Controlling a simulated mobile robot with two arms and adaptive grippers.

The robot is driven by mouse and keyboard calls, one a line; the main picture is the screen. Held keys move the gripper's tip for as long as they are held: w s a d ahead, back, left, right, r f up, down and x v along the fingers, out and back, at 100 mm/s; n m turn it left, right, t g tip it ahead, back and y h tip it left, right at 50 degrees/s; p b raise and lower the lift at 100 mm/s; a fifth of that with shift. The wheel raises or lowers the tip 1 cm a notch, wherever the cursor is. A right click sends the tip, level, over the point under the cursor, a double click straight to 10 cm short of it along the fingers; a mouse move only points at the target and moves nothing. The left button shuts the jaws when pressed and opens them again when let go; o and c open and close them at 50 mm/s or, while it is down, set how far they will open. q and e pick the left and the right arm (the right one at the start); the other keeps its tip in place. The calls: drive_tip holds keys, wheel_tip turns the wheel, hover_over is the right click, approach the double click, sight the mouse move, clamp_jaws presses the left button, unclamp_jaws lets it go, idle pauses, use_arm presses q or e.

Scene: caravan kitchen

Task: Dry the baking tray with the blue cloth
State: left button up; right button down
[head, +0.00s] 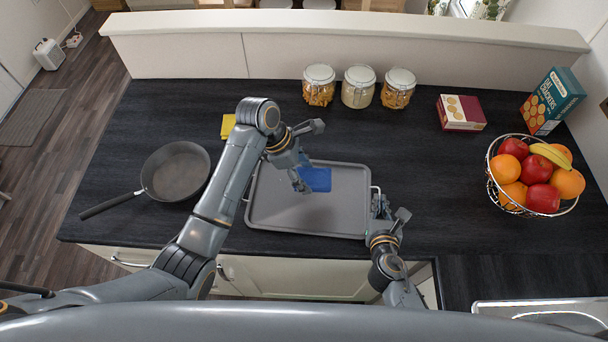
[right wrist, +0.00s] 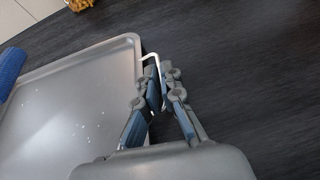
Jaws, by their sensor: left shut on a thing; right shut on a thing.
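The grey baking tray (head: 275,215) lies flat on the dark worktop, with a wire handle at its right end. My left gripper (head: 300,182) is over the tray, shut on the blue cloth (head: 318,180), which lies against the tray's inner surface near the middle. Part of the cloth is hidden behind the gripper. My right gripper (head: 377,208) is shut on the tray's right handle. In the right wrist view the handle (right wrist: 152,58) runs between the fingers. That view also shows small pale spots on the tray (right wrist: 60,105) and the cloth (right wrist: 11,70) at its left edge.
A frying pan (head: 176,172) stands left of the tray, and a yellow item (head: 228,126) lies behind my left arm. Three jars (head: 358,87) stand at the back. A fruit basket (head: 534,175) and two boxes (head: 462,112) (head: 551,101) are at the right.

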use_arm(q)
drive_tip(key=shift+r, duration=2.4)
use_arm(e)
drive_tip(key=c, duration=1.4)
unclamp_jaws()
drive_tip(key=shift+c, duration=0.2)
use_arm(q)
drive_tip(key=shift+s, duration=0.1)
use_arm(e)
drive_tip(key=v, duration=1)
drive_tip(key=shift+s+r, duration=0.15)
drive_tip(key=shift+s, duration=0.25)
drive_tip(key=shift+s+r, duration=0.3)
drive_tip(key=shift+s, duration=0.2)
